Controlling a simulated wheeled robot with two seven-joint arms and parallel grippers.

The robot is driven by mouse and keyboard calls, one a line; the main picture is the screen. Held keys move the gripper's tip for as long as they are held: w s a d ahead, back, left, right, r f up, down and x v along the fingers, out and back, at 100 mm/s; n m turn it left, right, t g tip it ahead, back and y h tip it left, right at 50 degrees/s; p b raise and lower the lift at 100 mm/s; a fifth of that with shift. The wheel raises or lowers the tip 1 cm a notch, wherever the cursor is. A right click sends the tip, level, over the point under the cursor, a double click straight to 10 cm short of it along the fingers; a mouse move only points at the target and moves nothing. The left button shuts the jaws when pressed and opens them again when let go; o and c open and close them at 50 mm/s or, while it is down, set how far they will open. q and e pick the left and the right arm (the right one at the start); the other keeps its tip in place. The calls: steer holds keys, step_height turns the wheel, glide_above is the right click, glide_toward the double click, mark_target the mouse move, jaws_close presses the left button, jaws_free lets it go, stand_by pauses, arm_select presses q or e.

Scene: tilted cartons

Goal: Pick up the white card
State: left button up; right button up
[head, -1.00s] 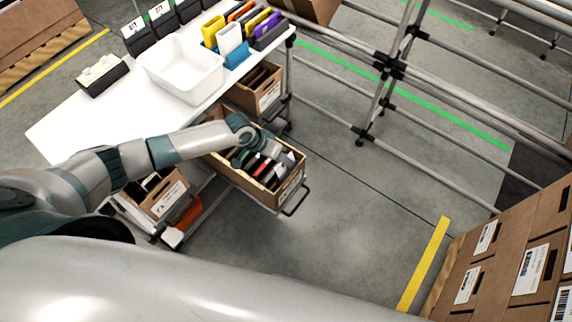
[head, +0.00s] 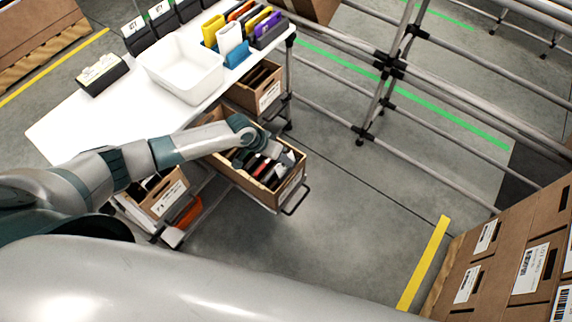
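My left gripper (head: 266,160) reaches down into the open tilted carton (head: 292,186) beside the white table. Its fingers are small and dark against the contents, so I cannot tell whether they are open or shut. Several thin cards stand in this carton, mostly dark, with a red edge (head: 257,170) among them. Pale grey-white patches show at the fingers, but I cannot tell card from gripper there. A white card-like item (head: 229,38) also stands among coloured ones on the table. My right gripper is not in view.
A white bin (head: 181,68) and dark label boxes stand on the white table (head: 75,125). Other cartons sit behind (head: 262,94) and left (head: 168,196) of the reached one. Metal rails run at upper right; stacked boxes (head: 520,255) stand at lower right. Floor between is clear.

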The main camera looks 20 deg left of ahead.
arm_select(q)
steer(key=shift+f, duration=0.1)
steer(key=shift+c, duration=0.7)
jaws_close()
